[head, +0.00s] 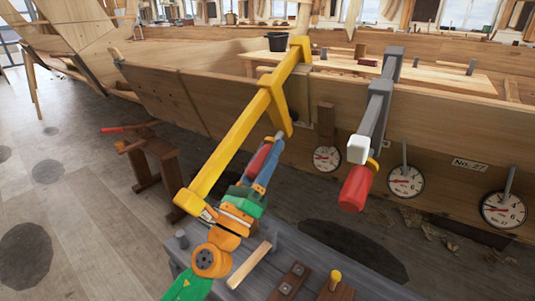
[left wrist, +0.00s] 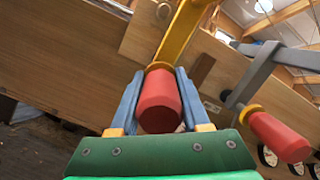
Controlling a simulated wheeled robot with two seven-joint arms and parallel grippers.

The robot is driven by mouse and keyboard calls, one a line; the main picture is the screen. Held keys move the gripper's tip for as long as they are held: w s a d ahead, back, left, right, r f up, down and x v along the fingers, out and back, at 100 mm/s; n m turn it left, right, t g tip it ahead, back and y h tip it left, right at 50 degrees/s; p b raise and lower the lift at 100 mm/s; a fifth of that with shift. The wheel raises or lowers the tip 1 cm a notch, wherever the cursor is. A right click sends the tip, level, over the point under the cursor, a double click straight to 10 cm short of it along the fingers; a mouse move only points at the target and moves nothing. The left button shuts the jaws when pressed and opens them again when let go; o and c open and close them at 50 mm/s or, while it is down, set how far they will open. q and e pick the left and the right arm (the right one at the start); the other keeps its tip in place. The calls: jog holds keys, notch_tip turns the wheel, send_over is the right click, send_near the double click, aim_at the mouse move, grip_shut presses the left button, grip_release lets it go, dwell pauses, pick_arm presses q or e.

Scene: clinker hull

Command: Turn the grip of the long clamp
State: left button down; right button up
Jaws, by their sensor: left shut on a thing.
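The long yellow clamp (head: 235,135) hangs over the top edge of the hull planking, its bar slanting toward me. Its red grip (left wrist: 158,100) sits between the blue fingers of my left gripper (head: 268,152). In the left wrist view, my left gripper (left wrist: 158,98) is shut on that grip, one finger along each side, with a yellow collar just beyond. In the head view the fingers hide part of the grip. My right gripper is not in view.
A shorter grey clamp (head: 377,107) with a red grip (head: 357,188) is close on the right. Several round dials (head: 405,182) hang along the plank. A grey bench (head: 300,262) with wooden pieces lies below my left gripper. A brown trestle (head: 152,160) stands left.

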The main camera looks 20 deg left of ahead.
aim_at(253, 180)
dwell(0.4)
pick_arm(q)
jog(key=shift+c, duration=1.9)
grip_release()
jog(key=shift+s+f, duration=0.1)
jog(key=b+v, duration=0.2)
jog(key=v, duration=0.3)
jog(key=shift+f, duration=0.2)
jog(key=shift+b+v, duration=0.3)
jog(key=shift+v, duration=0.6)
jog(key=shift+s+a+r, duration=0.1)
jog(key=shift+r, duration=0.1)
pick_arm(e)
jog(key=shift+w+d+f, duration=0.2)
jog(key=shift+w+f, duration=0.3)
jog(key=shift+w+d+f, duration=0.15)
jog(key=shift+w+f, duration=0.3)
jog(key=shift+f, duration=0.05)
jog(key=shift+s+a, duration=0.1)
